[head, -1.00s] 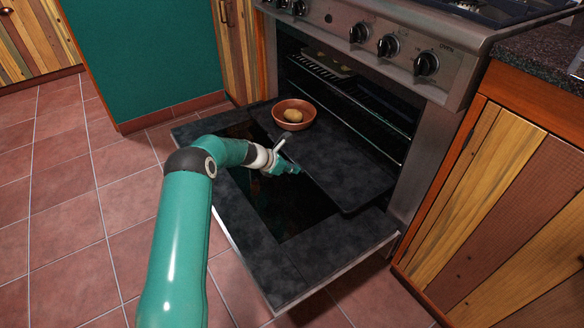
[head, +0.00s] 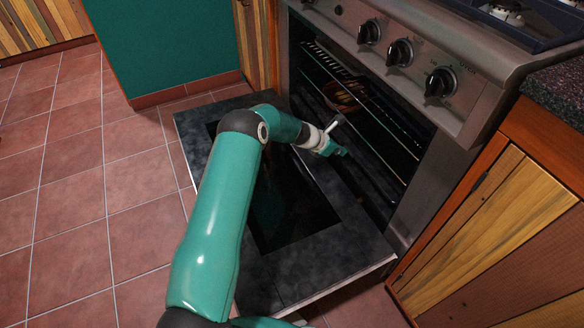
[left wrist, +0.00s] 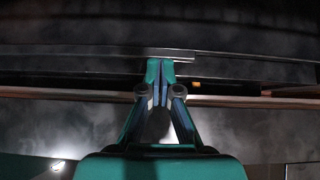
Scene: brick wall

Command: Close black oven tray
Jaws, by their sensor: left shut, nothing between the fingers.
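The black oven tray is mostly hidden inside the oven (head: 300,52) in the head view. In the left wrist view a dark front edge, apparently the tray's (left wrist: 100,56), runs across the picture. My left gripper (head: 338,151) is at the oven opening, above the inner side of the lowered door (head: 345,245). In the left wrist view its fingertips (left wrist: 160,70) are together, with nothing between them, and sit at that dark edge; contact looks likely. A brown bowl (head: 343,98) is inside the oven, partly hidden by rack bars. My right gripper is not in view.
The oven door lies open and flat, with a dark glass panel (head: 290,210). Knobs (head: 399,52) line the front panel above the opening. Wooden cabinets (head: 480,240) stand close on the right. Tiled floor (head: 80,180) is clear on the left.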

